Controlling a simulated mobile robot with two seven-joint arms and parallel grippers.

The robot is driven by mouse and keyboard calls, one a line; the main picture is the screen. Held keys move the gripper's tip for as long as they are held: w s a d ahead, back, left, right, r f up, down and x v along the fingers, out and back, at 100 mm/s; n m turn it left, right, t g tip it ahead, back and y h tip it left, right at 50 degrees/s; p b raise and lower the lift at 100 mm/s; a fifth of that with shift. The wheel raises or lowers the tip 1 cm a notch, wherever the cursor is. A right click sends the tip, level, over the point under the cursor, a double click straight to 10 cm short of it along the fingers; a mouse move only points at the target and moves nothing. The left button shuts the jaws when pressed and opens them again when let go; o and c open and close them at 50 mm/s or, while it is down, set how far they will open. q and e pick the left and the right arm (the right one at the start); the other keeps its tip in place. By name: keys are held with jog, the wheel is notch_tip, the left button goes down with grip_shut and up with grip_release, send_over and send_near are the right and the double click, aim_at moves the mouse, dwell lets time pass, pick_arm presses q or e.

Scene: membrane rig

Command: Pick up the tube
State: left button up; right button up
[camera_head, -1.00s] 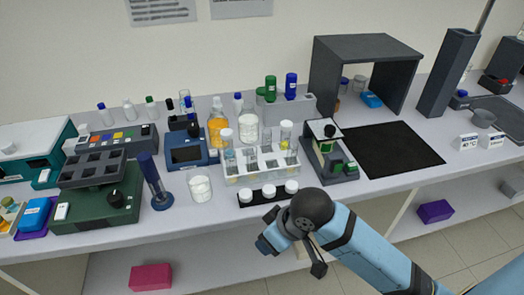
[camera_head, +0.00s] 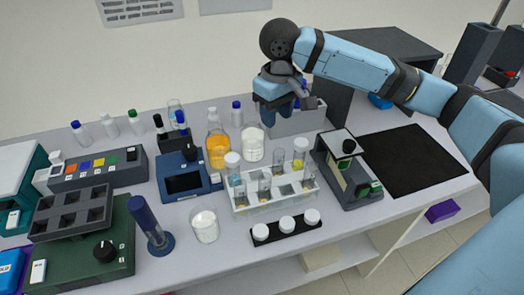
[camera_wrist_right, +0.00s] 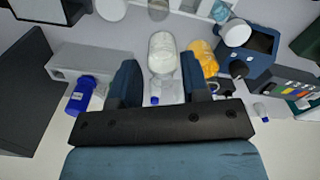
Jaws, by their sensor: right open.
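My right gripper (camera_head: 283,108) hangs over the back of the bench, above the grey block (camera_head: 301,122). In the right wrist view the gripper (camera_wrist_right: 159,62) is open, with nothing held between its fingers. In the head view my gripper mostly hides what stands on the block, and I cannot see the green-capped tubes there. I cannot tell which tube is meant. My left gripper is not in view.
A white-filled jar (camera_head: 253,145) and an orange bottle (camera_head: 217,150) stand close to my right gripper. A microscope-like device (camera_head: 345,170) and a dark mat (camera_head: 415,160) lie to the right. A blue device (camera_head: 188,182) stands left; a dark hood (camera_head: 395,45) stands behind my arm.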

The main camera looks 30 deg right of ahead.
aim_at(279, 157)
jog(key=f, duration=0.4)
jog(key=s+f, duration=0.1)
jog(key=f, duration=0.3)
jog(key=f+b, duration=0.1)
jog(key=f, duration=0.3)
jog(key=shift+s+d+f, duration=0.1)
jog(key=shift+s+f, duration=0.25)
jog(key=shift+f, duration=0.05)
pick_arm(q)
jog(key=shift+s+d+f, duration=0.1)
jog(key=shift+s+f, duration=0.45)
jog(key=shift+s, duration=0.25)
pick_arm(e)
jog(key=c, duration=0.6)
